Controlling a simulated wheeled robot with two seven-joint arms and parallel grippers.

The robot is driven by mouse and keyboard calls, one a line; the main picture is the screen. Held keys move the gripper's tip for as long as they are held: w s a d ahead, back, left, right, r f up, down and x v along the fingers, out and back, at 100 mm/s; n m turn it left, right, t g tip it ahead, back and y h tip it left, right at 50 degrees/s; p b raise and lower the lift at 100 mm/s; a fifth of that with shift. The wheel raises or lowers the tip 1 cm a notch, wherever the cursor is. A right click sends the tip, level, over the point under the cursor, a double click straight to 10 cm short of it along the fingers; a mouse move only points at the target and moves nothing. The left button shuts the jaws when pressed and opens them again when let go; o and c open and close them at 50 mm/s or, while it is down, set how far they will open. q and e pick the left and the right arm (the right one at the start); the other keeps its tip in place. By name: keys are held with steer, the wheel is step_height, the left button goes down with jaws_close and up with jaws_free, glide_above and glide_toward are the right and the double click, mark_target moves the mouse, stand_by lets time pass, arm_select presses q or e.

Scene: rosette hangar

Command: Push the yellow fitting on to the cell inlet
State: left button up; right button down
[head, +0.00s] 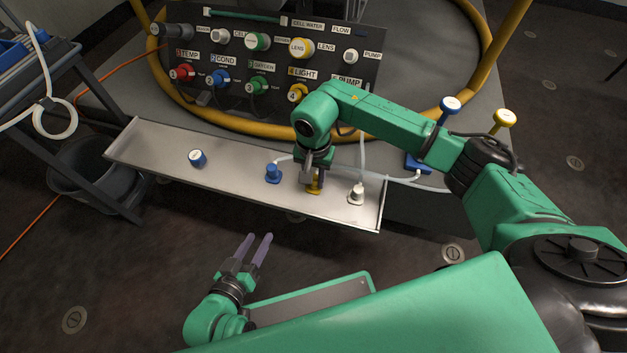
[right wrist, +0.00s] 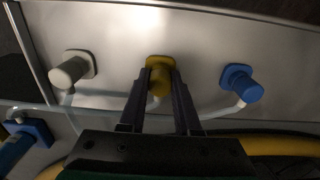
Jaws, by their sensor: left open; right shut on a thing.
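The yellow fitting (head: 314,190) is in the long metal tray (head: 235,174), between a blue fitting (head: 273,174) and a white fitting (head: 357,193). My right gripper (head: 313,181) reaches down from above and is shut on the yellow fitting. In the right wrist view the yellow fitting (right wrist: 158,68) shows between the two fingertips, its square flange by the tray surface; I cannot tell whether it touches the tray. My left gripper (head: 257,240) is open and empty in front of the tray. I cannot make out which part is the cell inlet.
A dark panel (head: 265,70) with labelled coloured connectors stands behind the tray. A blue-and-white cap (head: 197,158) lies in the tray's left part. Pale tubing (head: 395,179) runs to the right.

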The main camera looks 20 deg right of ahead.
mark_target(314, 177)
steer(key=shift+r+p, duration=2.05)
steer(key=shift+r, duration=0.95)
